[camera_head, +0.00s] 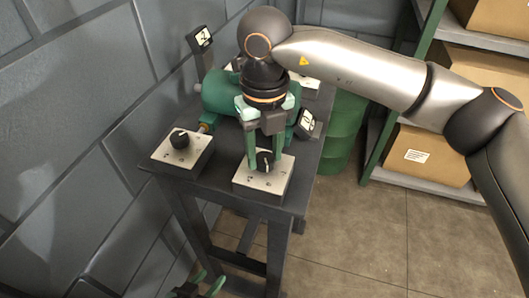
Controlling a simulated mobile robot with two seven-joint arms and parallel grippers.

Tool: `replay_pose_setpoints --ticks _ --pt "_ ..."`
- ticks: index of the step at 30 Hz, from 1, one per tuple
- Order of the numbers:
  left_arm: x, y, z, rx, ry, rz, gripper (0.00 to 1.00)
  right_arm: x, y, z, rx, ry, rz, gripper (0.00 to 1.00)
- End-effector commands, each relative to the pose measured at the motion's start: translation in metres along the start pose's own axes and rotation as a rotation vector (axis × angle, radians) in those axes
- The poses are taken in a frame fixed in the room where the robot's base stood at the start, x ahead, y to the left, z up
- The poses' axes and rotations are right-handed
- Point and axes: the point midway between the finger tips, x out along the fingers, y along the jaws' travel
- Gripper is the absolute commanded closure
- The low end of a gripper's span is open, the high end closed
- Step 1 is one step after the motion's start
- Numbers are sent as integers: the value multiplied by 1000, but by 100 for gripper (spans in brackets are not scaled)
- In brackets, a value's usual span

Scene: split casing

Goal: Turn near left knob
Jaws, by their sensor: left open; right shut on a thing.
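The near left knob (180,139) is black and sits on a white-topped box at the near left corner of the dark table. No gripper touches it. My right gripper (265,160) points down at the near right box and is shut on its black knob (264,163), with one green finger on each side. My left gripper (208,281) is at the bottom edge, low in front of the table, with its green fingers apart and empty. Most of it is cut off by the frame.
A green casing (220,92) lies across the table (221,182) behind the near boxes, partly hidden by my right arm. Small dials (203,37) stand around it. A grey wall is close on the left. A green drum (343,125) and shelves with cartons (430,154) stand right.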

Motion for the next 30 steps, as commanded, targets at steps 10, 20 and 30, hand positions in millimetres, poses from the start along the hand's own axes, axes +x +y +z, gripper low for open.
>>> replay_pose_setpoints --ticks 10,20,30 --pt "1 -1 2 1 0 -2 50 -1 0 0 55 -1 0 100" --pt "1 -2 1 1 1 -3 50 -1 0 0 55 -1 0 52" --pt "2 -2 2 1 -1 -3 50 0 0 0 54 0 0 23"
